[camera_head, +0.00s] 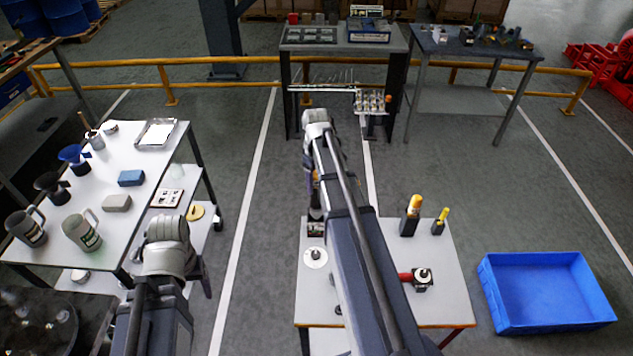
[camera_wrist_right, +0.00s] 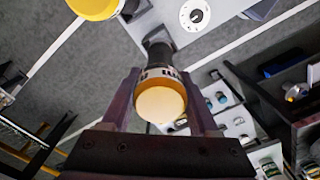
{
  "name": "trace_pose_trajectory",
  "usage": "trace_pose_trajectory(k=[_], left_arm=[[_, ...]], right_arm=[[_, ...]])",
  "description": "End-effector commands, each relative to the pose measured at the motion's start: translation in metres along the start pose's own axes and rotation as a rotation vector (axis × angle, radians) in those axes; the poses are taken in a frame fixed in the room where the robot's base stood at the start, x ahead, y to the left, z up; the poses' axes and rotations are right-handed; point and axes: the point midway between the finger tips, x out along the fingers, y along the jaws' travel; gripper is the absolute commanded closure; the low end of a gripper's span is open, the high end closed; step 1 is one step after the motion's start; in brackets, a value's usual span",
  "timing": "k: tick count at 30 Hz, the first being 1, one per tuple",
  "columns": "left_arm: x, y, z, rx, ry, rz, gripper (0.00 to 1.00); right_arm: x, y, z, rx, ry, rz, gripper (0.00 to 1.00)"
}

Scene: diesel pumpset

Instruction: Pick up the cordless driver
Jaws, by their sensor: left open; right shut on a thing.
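My right gripper (camera_wrist_right: 162,92) is shut on what looks like the cordless driver (camera_wrist_right: 160,103), a dark tool with a round tan-yellow end facing the right wrist camera. The fingers lie on either side of it. In the head view my right gripper (camera_head: 314,188) is over the far left corner of the white front table (camera_head: 445,280), partly hidden by my arm. Whether the driver still touches the table I cannot tell. My left gripper (camera_head: 203,272) is open, low beside the left white table; its fingers are mostly hidden.
Two yellow-topped tools (camera_head: 411,216) (camera_head: 440,221) stand on the front table, with a red-handled part (camera_head: 420,278) and a white disc (camera_head: 315,257). A blue crate (camera_head: 545,290) is on the floor at right. Mugs (camera_head: 82,232) and funnels stand on the left table (camera_head: 140,180).

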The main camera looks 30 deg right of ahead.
Motion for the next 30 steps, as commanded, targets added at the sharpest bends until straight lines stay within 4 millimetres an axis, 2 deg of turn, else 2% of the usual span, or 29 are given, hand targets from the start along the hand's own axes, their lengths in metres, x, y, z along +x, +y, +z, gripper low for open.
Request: trace_pose_trajectory(k=[1,8,18,24,30], left_arm=[[-0.014,-0.001,0.001,-0.001,0.000,0.000,0.29],[-0.049,-0.004,0.003,-0.008,0.000,0.001,0.29],[-0.110,-0.010,0.007,-0.013,-0.001,0.003,0.29],[-0.133,-0.012,0.008,-0.010,-0.003,0.003,0.29],[-0.140,-0.013,0.009,-0.008,-0.003,0.003,0.29]], right_arm=[[-0.014,0.000,0.000,0.000,0.000,0.000,1.00],[-0.049,0.000,0.000,0.000,0.000,0.000,1.00],[-0.110,0.000,0.000,0.000,0.000,0.000,1.00],[-0.134,0.000,0.000,0.000,0.000,0.000,1.00],[-0.141,0.000,0.000,0.000,0.000,0.000,1.00]])
